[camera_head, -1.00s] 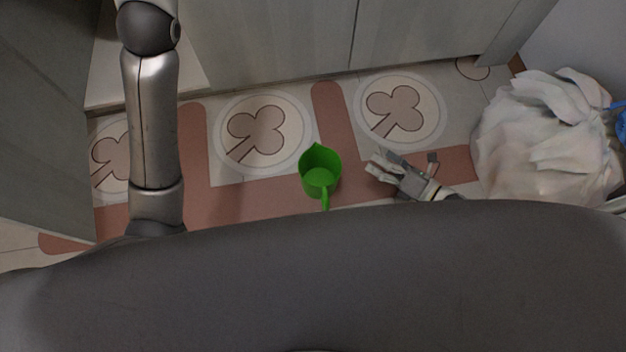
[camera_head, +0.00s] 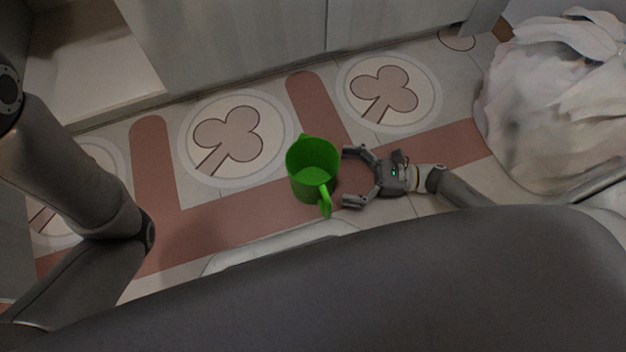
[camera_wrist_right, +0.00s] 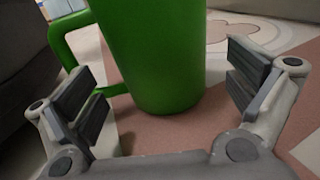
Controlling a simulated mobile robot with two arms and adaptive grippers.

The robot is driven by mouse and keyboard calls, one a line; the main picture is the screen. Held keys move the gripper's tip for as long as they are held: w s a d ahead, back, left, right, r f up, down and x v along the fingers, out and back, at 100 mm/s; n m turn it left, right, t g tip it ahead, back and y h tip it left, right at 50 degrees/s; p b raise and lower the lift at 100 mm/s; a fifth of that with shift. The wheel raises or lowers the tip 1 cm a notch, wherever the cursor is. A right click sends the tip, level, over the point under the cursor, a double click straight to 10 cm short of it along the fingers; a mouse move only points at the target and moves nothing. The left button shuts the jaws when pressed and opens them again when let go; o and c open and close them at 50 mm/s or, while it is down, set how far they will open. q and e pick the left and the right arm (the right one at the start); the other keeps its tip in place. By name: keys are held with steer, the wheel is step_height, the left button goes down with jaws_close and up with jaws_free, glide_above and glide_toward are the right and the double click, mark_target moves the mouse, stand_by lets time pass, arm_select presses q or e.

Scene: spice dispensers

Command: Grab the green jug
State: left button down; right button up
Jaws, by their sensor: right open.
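The green jug (camera_head: 314,168) stands upright on the patterned floor, with its handle toward me in the head view. My right gripper (camera_head: 350,177) is open just to the right of the jug, its two fingers pointing at it. In the right wrist view the jug (camera_wrist_right: 158,55) stands just ahead of the open fingers of the right gripper (camera_wrist_right: 165,95), with its handle on the left. No grip on the jug shows. My left arm shows at the left of the head view, but its gripper is not visible.
A white plastic bag (camera_head: 555,100) sits on the floor at the right. Pale cabinets (camera_head: 240,45) run along the back. The tiled floor (camera_head: 235,140) around the jug is clear on its left and behind it.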

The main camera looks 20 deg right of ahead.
mark_target(312, 164)
steer(key=shift+x, duration=1)
steer(key=shift+w+a+f+b, duration=0.2)
steer(key=shift+a+f+b, duration=0.05)
steer(key=shift+a+b, duration=0.35)
steer(key=b+x, duration=0.2)
steer(key=x, duration=0.1)
steer(key=shift+a+f, duration=0.1)
steer(key=shift+f, duration=0.05)
steer(key=shift+w+a, duration=0.15)
steer(key=shift+a, duration=0.25)
steer(key=c, duration=0.7)
steer(key=shift+r, duration=0.2)
steer(key=shift+c, duration=0.2)
